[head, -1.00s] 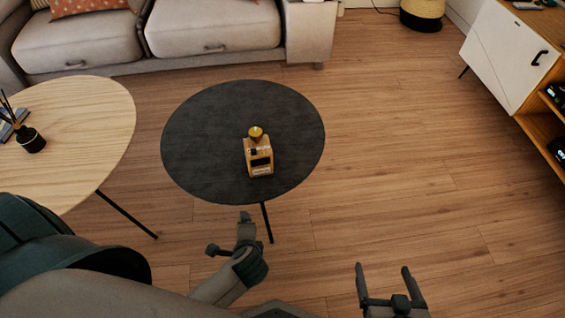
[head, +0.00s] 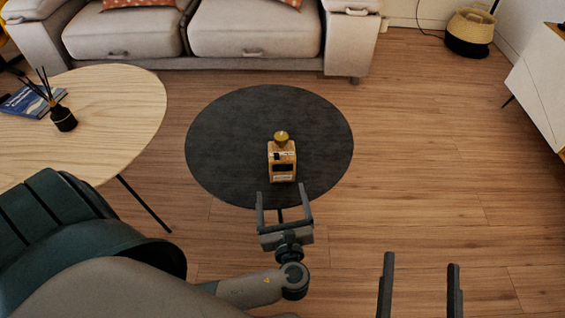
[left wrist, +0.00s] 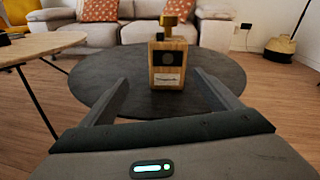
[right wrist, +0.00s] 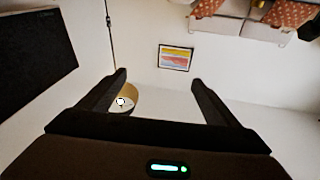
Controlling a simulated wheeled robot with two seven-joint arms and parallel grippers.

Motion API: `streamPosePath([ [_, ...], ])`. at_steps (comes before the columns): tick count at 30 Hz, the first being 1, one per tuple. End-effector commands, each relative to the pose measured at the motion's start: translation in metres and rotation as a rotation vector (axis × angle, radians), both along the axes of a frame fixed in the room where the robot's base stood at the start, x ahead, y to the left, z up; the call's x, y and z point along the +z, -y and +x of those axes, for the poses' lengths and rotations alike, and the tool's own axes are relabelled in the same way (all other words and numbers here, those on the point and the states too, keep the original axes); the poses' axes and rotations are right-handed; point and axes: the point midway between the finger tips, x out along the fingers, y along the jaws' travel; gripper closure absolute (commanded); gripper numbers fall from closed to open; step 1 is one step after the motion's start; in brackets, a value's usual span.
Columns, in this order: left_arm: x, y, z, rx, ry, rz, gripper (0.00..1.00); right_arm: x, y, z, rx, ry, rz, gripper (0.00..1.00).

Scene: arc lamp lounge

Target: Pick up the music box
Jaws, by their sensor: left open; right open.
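The music box (head: 282,166) is a small wooden box with a gold knob on top, standing upright near the front of the round dark table (head: 225,130). In the left wrist view the music box (left wrist: 168,66) stands ahead, between and beyond the fingers. My left gripper (head: 284,199) is open and empty at the table's front edge, just short of the box and not touching it. My right gripper (head: 420,270) is open and empty over the floor at the lower right. The right wrist view, past the fingers (right wrist: 160,82), shows the wall and not the music box.
A light wooden table (head: 110,100) stands at the left with a reed diffuser (head: 62,118) and a blue book (head: 27,101). A grey sofa (head: 255,30) is behind. A basket (head: 470,32) and a white cabinet (head: 540,75) are at the right. The floor right of the dark table is clear.

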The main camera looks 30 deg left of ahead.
Motion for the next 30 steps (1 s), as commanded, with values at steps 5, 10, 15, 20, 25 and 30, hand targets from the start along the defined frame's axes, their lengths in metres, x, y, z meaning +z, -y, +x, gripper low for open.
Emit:
streamPosePath([
  [5,0.013,0.008,0.010,-0.044,-0.007,0.167,0.16,0.020,-0.002,-0.009,0.002,0.085,0.045,0.16],
  [10,0.015,0.009,0.010,-0.049,-0.009,0.191,0.16,0.024,-0.002,-0.010,0.001,0.098,0.053,0.16],
  [15,0.015,0.009,0.010,-0.049,-0.009,0.188,0.16,0.023,-0.002,-0.010,0.002,0.097,0.052,0.16],
  [20,0.015,0.006,0.014,-0.048,-0.008,0.188,0.16,0.025,-0.002,-0.011,0.001,0.109,0.056,0.16],
  [25,0.015,-0.006,0.029,-0.048,-0.006,0.190,0.16,0.035,-0.002,-0.018,0.001,0.169,0.079,0.16],
  [30,0.015,-0.024,0.052,-0.048,-0.006,0.190,0.16,0.052,-0.002,-0.030,0.000,0.274,0.121,0.16],
])
